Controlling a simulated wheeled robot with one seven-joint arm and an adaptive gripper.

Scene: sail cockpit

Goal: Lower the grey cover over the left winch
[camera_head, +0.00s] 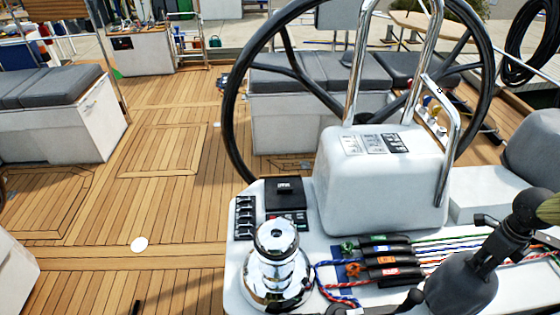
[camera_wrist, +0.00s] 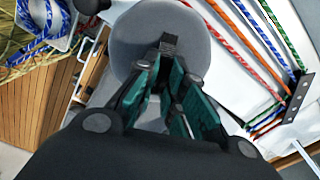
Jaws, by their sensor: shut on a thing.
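The left winch (camera_head: 277,265) is a shiny chrome drum, bare and upright, on the white console at the lower middle of the head view. The grey cover (camera_head: 465,288) is at the lower right of that view, well to the right of the winch and apart from it. My gripper (camera_head: 484,262) is shut on the cover's top. In the wrist view, the fingertips (camera_wrist: 166,58) pinch a small dark tab in front of the round grey cover (camera_wrist: 195,40). The cover's lower rim is cut off in the head view.
Rope clutches (camera_head: 383,260) with coloured handles and ropes lie between winch and cover. A switch panel (camera_head: 245,217) is behind the winch. The white pedestal (camera_head: 380,180), steel rails (camera_head: 449,150) and large black wheel (camera_head: 236,130) stand behind. Teak floor (camera_head: 150,215) is open at left.

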